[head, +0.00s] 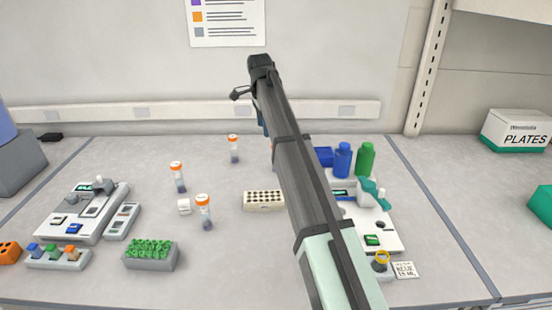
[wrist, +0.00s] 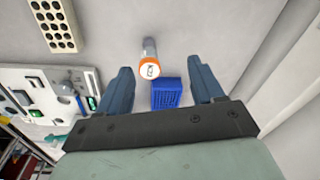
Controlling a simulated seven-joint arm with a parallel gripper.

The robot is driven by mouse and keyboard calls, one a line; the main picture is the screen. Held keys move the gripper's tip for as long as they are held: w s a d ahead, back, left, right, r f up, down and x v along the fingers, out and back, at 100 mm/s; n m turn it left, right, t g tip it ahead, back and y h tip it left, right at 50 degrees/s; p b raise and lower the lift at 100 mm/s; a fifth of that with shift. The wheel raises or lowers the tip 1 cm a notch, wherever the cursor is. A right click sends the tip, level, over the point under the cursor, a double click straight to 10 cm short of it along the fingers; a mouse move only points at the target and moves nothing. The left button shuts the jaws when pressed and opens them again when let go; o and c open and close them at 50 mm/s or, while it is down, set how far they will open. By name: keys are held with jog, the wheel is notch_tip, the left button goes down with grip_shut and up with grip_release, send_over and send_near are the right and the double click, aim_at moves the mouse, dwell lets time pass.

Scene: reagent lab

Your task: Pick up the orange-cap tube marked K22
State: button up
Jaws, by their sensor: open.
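In the wrist view an orange-cap tube (wrist: 150,64) stands with its cap towards the camera. The white cap top carries dark marks too small to read surely as K22. My gripper (wrist: 158,66) is open, with one blue finger on each side of the tube in the picture and nothing held. In the head view my gripper is mostly hidden behind my arm. Three orange-cap tubes show there: one at the back (head: 234,148), one at the left (head: 177,177) and one nearer the front (head: 204,213). Their marks are unreadable. I cannot tell whether the wrist-view tube is among them.
A blue box (wrist: 166,94) lies close to the tube in the wrist view. A pale rack with holes (head: 263,200) stands mid-table. A blue bottle (head: 343,160) and a green bottle (head: 365,159) stand right of my arm, behind a white instrument (head: 375,225). A green-filled rack (head: 151,256) is at front left.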

jog(key=d, duration=0.3)
jog(key=shift+s+r+m+g+y, duration=0.2)
jog(key=shift+r+m+g+y, duration=0.1)
jog(key=shift+r+m+g, duration=0.1)
jog(key=shift+s+d, duration=0.1)
jog(key=shift+d, duration=0.2)
jog(key=shift+d+f, duration=0.1)
jog(key=shift+f, duration=0.1)
notch_tip(320, 180, down, 13)
jog(key=shift+d+f, duration=0.1)
jog(key=shift+f, duration=0.1)
jog(key=c, duration=1.1)
